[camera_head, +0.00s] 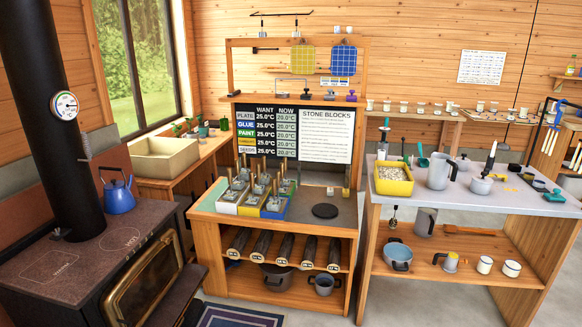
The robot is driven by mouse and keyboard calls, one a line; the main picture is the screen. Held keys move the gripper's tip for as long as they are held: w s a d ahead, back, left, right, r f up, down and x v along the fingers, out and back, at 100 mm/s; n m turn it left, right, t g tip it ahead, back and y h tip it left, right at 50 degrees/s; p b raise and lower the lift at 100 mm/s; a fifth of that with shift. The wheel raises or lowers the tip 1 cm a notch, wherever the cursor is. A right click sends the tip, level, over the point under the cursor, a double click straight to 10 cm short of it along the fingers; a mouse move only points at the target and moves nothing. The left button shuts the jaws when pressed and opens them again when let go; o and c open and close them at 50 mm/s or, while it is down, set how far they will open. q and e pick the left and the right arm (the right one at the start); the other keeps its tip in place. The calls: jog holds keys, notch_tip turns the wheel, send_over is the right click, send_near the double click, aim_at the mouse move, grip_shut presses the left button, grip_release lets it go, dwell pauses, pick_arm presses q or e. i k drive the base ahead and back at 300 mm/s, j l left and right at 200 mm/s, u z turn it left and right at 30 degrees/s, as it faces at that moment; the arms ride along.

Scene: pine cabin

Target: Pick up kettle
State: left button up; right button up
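A blue kettle (118,193) with an arched handle stands upright on the dark top of the wood stove (75,250) at the left. It sits near the back right corner of the stove top, to the right of the black stove pipe. The handle is above the lid, and nothing touches it from above. Neither of my grippers is in view.
The stove pipe (40,110) with a round gauge rises beside the kettle. A wooden box (165,158) stands on the counter behind. The central bench holds several stone blocks in coloured trays. A grey-topped table (470,200) with pitchers stands right. A rug (235,316) lies in front.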

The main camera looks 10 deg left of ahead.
aim_at(121, 201)
jog(key=i+u, duration=0.4)
jog(key=i+l+u, duration=0.15)
jog(key=i+u, duration=0.2)
jog(key=i+l+u, duration=0.25)
jog(key=i+u, duration=0.15)
jog(key=i+l+u, duration=0.4)
jog(key=k+j, duration=0.05)
jog(key=k, duration=0.05)
